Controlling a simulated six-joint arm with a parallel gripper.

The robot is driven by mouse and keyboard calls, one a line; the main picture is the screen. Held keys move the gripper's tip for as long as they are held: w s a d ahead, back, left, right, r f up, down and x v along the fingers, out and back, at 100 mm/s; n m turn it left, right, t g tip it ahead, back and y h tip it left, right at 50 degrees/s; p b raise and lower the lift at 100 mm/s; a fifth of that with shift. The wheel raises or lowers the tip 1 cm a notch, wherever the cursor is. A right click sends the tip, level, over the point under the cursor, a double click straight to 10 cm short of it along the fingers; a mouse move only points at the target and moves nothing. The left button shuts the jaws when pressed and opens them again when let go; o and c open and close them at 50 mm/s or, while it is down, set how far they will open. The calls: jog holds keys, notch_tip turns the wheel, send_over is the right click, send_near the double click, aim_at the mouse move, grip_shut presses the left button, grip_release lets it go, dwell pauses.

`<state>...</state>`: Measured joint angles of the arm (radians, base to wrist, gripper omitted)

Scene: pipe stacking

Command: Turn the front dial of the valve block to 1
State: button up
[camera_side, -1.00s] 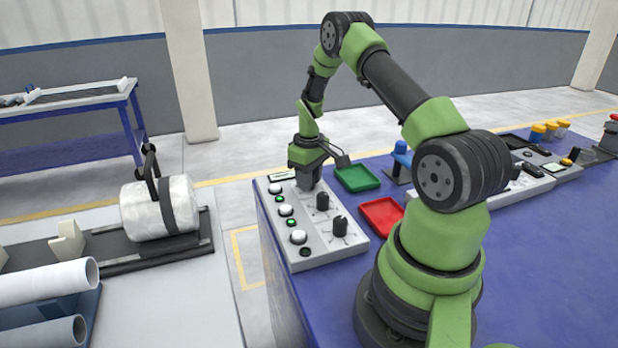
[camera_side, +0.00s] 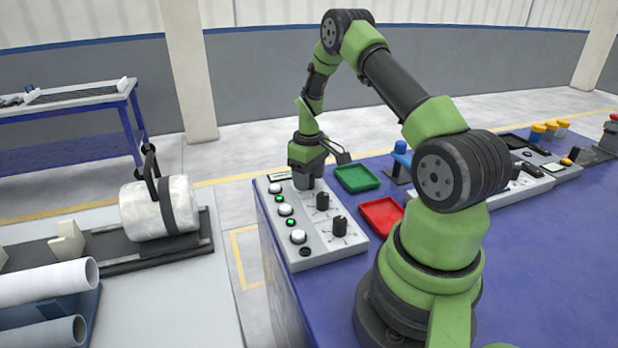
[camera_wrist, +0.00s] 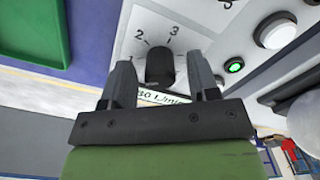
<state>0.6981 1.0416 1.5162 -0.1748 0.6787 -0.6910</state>
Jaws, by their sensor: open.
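The grey valve block (camera_side: 322,256) stands on the near-left part of the blue table in the side view. Two black dials show on it, one in the middle (camera_side: 322,201) and one at the near end (camera_side: 340,227). My gripper (camera_side: 307,182) points down over its far end and hides what is under it. In the wrist view my open gripper (camera_wrist: 160,72) has its fingers on either side of a black dial (camera_wrist: 160,60), with gaps visible.
White buttons (camera_side: 298,237) and lit green lamps (camera_side: 291,222) line the block's left side. A green tray (camera_side: 357,178) and a red tray (camera_side: 381,215) lie to the right of the block.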

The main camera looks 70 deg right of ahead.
notch_tip(320, 180, up, 9)
jog(key=shift+r, duration=0.2)
dwell(0.3)
notch_tip(320, 180, up, 8)
jog(key=r+t, duration=0.1)
jog(key=t, duration=0.1)
send_over(291, 202)
jog(key=s+a+r+t, duration=0.1)
jog(key=s+a+r, duration=0.1)
jog(key=a+r, duration=0.35)
jog(key=s+a+r+m+t+y, duration=0.2)
jog(key=s+a+r+t, duration=0.1)
jog(key=s+a, duration=1)
jog(key=shift+a+r+t, duration=0.2)
jog(key=shift+a+t, duration=0.2)
jog(key=shift+t, duration=0.2)
jog(key=shift+w, duration=0.1)
